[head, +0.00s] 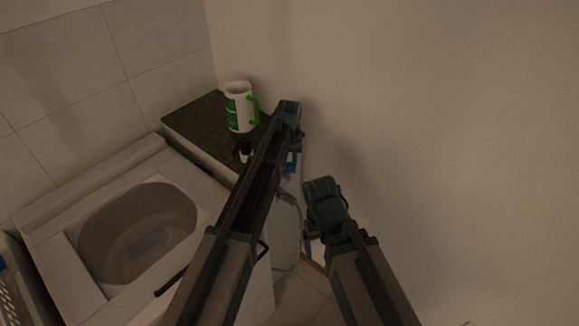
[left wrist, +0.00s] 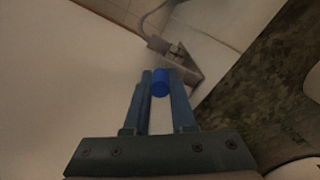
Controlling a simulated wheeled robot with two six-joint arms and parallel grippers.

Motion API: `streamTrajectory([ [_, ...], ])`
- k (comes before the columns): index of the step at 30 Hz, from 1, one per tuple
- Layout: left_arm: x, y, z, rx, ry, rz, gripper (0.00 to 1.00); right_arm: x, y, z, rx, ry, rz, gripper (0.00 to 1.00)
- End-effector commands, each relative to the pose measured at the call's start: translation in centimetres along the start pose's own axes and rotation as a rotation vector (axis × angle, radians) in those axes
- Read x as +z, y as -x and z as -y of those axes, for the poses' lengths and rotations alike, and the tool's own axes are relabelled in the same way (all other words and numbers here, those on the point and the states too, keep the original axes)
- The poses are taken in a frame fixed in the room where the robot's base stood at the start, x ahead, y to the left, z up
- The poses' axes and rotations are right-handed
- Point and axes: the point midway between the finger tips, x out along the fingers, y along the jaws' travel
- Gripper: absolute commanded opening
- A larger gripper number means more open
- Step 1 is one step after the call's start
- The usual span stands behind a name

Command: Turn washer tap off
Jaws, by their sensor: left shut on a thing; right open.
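The tap's blue handle (head: 291,168) shows below my left wrist in the head view, beside the counter's right end. In the left wrist view the blue handle (left wrist: 160,84) sits between the two fingers of my left gripper (left wrist: 160,76), which is shut on it. My left gripper (head: 294,150) is partly hidden by my own arm in the head view. My right gripper (head: 308,240) is lower, beside the wall and apart from the tap; it is open, with its fingers mostly hidden. A pale hose (head: 297,225) hangs below the tap.
A dark stone counter (head: 190,120) holds a white and green jug (head: 240,107) and a small dark-topped bottle (head: 245,151), close to my left arm. A white washer with an open top (head: 75,200) stands at left. A bare wall (head: 450,130) bounds the right.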

Motion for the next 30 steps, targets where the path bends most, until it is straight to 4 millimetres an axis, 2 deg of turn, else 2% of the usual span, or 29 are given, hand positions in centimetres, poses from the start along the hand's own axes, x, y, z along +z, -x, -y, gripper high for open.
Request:
streamTrajectory([
  [22, 0.1, 0.0, 0.1, 0.003, 0.000, -0.004, 0.00, 0.0, 0.0, 0.0, 0.000, 0.000, 0.000, 0.85],
  [26, 1.2, -0.2, 0.5, 0.049, 0.000, -0.071, 0.00, 0.0, -0.3, 0.0, 0.000, 0.000, 0.000, 0.85],
  [30, 2.2, -0.7, 1.1, 0.141, 0.002, -0.210, 0.00, -0.1, -1.4, 0.1, 0.000, 0.000, 0.000, 0.85],
])
